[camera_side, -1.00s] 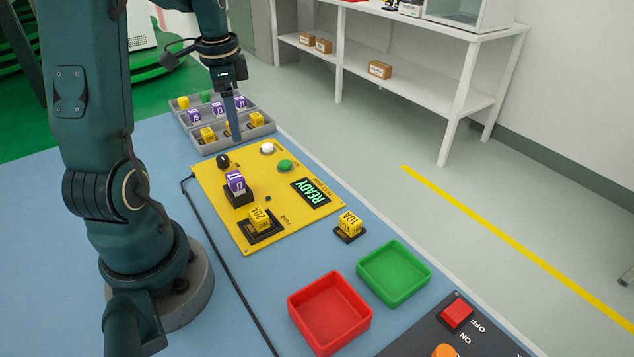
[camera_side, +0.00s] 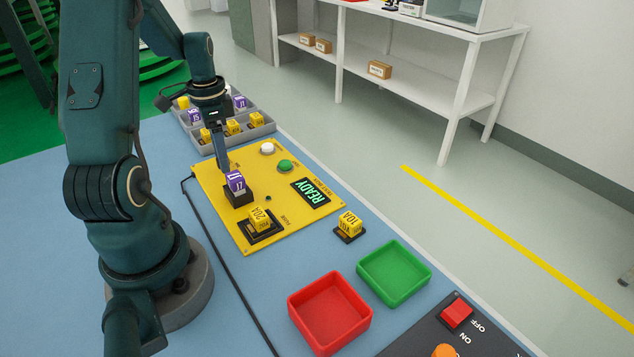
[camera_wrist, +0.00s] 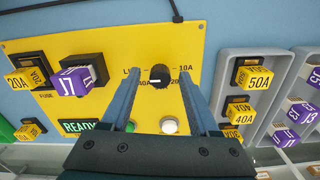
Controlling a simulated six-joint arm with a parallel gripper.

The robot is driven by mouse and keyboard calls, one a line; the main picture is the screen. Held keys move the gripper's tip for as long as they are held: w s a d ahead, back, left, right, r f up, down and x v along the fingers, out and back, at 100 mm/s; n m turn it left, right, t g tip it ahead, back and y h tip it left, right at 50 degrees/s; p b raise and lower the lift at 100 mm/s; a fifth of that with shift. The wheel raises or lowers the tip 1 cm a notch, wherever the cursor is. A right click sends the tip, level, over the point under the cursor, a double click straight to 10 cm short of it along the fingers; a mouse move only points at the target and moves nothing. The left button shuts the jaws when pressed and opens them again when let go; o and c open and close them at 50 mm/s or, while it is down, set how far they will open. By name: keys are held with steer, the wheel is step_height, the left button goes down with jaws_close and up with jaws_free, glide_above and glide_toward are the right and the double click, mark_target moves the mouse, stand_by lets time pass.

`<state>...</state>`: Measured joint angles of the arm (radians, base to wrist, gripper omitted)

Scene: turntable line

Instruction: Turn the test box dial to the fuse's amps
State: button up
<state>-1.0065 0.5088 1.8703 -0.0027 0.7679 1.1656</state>
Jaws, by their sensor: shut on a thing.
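The yellow test box (camera_side: 284,208) lies on the blue table, its screen (camera_side: 311,192) reading READY. Its black dial (camera_wrist: 159,76) is between my fingertips, with a white mark towards the lower left in the wrist view; labels beside it include 10A, and others are partly covered. My gripper (camera_side: 221,163) points down at the panel and is shut on the dial, which it hides in the side view. A yellow 20A fuse (camera_side: 261,221) sits in the box's FUSE holder; it also shows in the wrist view (camera_wrist: 22,84).
White (camera_side: 267,148) and green (camera_side: 285,165) buttons are close by. A 10A fuse (camera_side: 349,223), green tray (camera_side: 428,277) and red tray (camera_side: 367,318) lie nearer. A grey bin (camera_side: 269,123) holds several blocks.

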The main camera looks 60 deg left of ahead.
jaws_close()
